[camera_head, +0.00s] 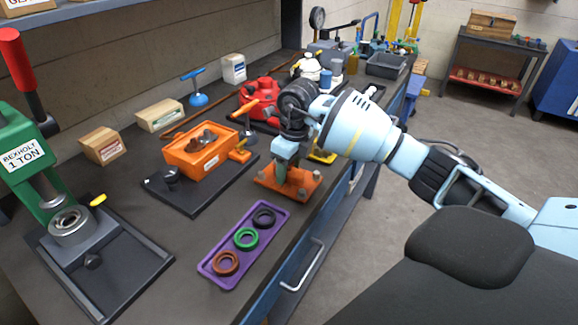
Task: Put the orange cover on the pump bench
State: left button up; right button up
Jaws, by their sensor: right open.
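My right gripper (288,163) comes in from the right and points down over the front edge of the workbench (130,215). Its jaws are open, just above or around a low orange piece (277,187) with small bolt-like spots, partly hidden by the gripper. This orange piece may be the cover; I cannot tell for sure. Left of it, an orange open housing (205,160) with grey and brown parts inside sits on a black base plate (188,207). I cannot tell which thing is the pump bench. My left gripper is not in view.
A purple tray (223,277) with several coloured rings lies in front. A green press (32,165) stands at the left. A red pump-like unit (262,92) stands behind the gripper. The bench's front edge is close to the gripper.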

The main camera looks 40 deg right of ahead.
aim_at(294, 171)
notch_tip(294, 171, up, 12)
jog(key=s, duration=0.1)
jog(key=shift+s+d, duration=0.15)
jog(key=shift+d, duration=0.1)
dwell(0.6)
